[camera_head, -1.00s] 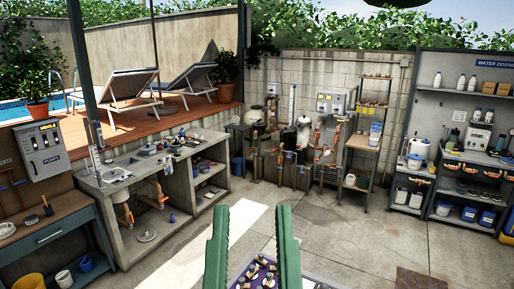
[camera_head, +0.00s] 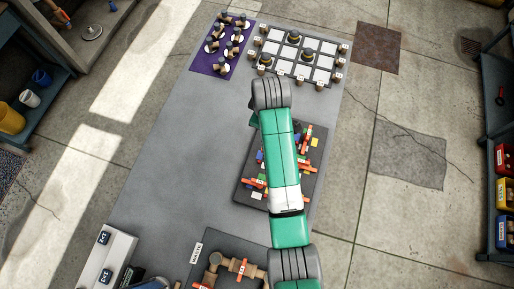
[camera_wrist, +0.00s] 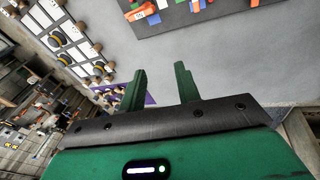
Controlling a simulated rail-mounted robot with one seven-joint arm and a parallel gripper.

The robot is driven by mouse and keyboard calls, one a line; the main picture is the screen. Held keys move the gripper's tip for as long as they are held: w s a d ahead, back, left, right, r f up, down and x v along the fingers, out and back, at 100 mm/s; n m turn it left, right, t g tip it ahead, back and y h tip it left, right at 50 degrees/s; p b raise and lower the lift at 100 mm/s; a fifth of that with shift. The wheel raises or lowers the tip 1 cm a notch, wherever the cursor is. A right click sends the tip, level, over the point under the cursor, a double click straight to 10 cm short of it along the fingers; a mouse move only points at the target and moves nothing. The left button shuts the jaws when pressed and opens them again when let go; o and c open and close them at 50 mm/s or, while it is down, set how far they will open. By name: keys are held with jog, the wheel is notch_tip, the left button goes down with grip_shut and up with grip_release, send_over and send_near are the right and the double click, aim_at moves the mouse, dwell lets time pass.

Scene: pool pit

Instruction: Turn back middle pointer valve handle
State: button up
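My gripper (camera_wrist: 161,80) is open and empty in the wrist view, its two green fingers apart over bare grey table. In the head view my arm crosses the table and hides most of the gripper. A dark board (camera_head: 243,187) with orange handles (camera_head: 253,183) and small coloured pieces lies partly under the arm. An orange handle also shows at the top of the wrist view (camera_wrist: 132,14). A pipe assembly (camera_head: 216,261) with orange handles stands at the table's near end. Several small pieces stand on a purple mat (camera_head: 204,67) at the back. I cannot tell which is the back middle pointer valve.
The grey table (camera_head: 180,150) is clear left of my arm. A grid board (camera_head: 300,50) with white squares and several dark round pieces lies at the back right. A pale box (camera_head: 105,262) is at the near left. Shelves with bins (camera_head: 502,200) stand at the right.

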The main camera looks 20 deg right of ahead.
jog(key=s+f+g, duration=0.1)
jog(key=f, duration=0.1)
jog(key=s+f+n+g, duration=0.1)
jog(key=s+f, duration=0.1)
jog(key=f, duration=0.1)
jog(key=s+f+g, duration=0.1)
jog(key=s+f, duration=0.1)
jog(key=f, duration=0.1)
jog(key=shift+s+d+f+n+y+b, duration=0.2)
jog(key=shift+d+f+n+y+b, duration=0.05)
jog(key=shift+d+n+y+b, duration=0.1)
notch_tip(320, 180, down, 8)
jog(key=shift+r+b, duration=0.15)
jog(key=shift+b, duration=0.15)
grip_shut()
